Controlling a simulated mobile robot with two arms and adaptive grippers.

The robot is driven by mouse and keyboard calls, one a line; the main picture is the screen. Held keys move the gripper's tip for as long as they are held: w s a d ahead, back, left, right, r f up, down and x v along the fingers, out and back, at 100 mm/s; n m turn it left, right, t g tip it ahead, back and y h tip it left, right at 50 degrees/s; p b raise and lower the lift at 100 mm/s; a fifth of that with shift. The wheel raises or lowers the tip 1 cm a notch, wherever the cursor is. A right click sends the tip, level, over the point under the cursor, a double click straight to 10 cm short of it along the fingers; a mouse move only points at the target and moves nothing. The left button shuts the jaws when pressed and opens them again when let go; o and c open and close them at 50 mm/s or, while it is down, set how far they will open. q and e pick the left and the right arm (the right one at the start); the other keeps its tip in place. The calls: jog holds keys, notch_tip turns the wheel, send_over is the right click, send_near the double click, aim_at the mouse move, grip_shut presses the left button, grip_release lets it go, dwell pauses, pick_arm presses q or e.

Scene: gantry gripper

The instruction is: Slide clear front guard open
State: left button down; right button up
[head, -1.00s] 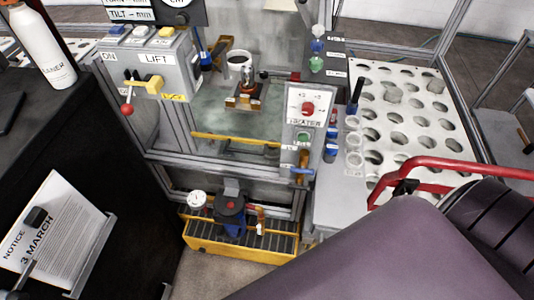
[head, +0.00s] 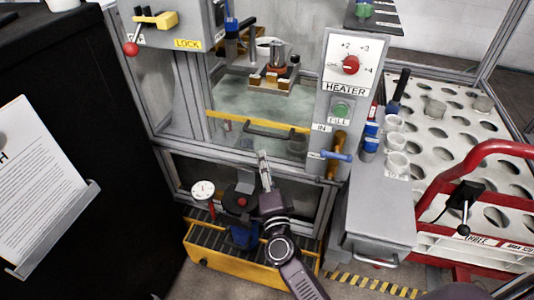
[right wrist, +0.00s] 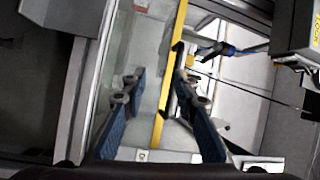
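The clear front guard shows in the head view as a see-through panel with a yellow strip (head: 225,115) along its upper edge. A dark bar handle (head: 275,133) sits just below the strip. My right gripper (head: 264,158) is in front of the guard, slightly below the handle in the picture. In the right wrist view the right gripper (right wrist: 158,90) is open, with its two blue-padded fingers apart. The yellow strip (right wrist: 172,75) runs between the fingers in that view; I cannot tell whether they touch anything. My left gripper is not in view.
A control box with a red heater knob (head: 351,65) and a blue-handled valve (head: 337,156) stands right of the guard. A lift lever (head: 131,48) is at upper left. A yellow tray (head: 205,262) with a gauge lies below. A perforated white table (head: 450,135) is at right.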

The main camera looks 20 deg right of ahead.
aim_at(266, 134)
jog(key=w+d+r+m, duration=0.1)
jog(key=w, duration=0.1)
jog(key=w+d+r+h+b, duration=0.1)
jog(key=w, duration=0.2)
jog(key=w+d+r+m, duration=0.1)
jog(key=w+r, duration=0.1)
jog(key=shift+w+m+t, duration=0.3)
jog(key=shift+w+t, duration=0.1)
jog(key=shift+c, duration=0.5)
grip_shut()
